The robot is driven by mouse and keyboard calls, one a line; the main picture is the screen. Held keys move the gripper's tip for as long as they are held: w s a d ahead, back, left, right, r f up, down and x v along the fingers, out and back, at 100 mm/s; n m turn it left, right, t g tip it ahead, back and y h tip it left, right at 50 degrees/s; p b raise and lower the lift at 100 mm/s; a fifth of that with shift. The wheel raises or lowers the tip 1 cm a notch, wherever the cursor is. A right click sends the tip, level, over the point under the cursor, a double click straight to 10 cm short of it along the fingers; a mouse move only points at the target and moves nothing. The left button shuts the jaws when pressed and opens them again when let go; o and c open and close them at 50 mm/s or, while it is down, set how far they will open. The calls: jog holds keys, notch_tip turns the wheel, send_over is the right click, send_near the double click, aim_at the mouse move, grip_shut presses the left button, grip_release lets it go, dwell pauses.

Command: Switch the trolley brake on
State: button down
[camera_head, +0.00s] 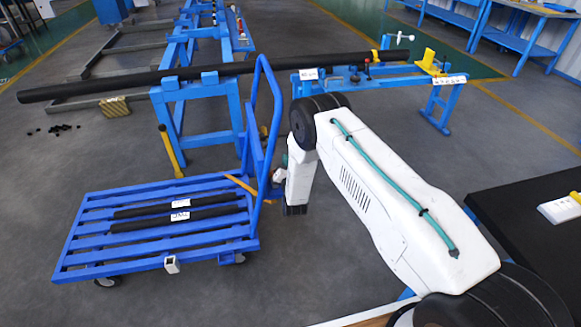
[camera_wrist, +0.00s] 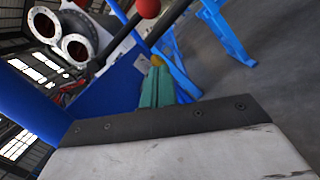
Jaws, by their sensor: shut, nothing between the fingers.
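The blue trolley (camera_head: 155,262) stands on the floor at the left, with a slatted deck and an upright tube handle (camera_head: 273,120) at its right end. A thin orange-yellow bar (camera_head: 240,186) shows low at the handle end; I cannot tell for sure that it is the brake. My gripper (camera_wrist: 157,72) shows in the wrist view as narrow teal fingers, closed together and empty. In the head view my wrist is just right of the handle and partly hides the gripper. A blue surface (camera_wrist: 105,85) fills the wrist view left of the fingers; contact is unclear.
Two dark bars with white labels (camera_head: 180,204) lie on the deck. A long black pipe (camera_head: 130,84) rests across blue stands (camera_head: 205,140) behind. A yellow post (camera_head: 171,150) stands behind the trolley. A black-topped table (camera_head: 520,225) is at the right. Floor left of the trolley is mostly clear.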

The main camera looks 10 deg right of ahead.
jog(key=w+d+r, duration=0.2)
jog(key=w+r, duration=0.1)
jog(key=w, duration=0.1)
jog(key=shift+w+d+r, duration=0.2)
jog(key=shift+d+r, duration=0.1)
jog(key=shift+r, duration=0.1)
jog(key=shift+r, duration=0.3)
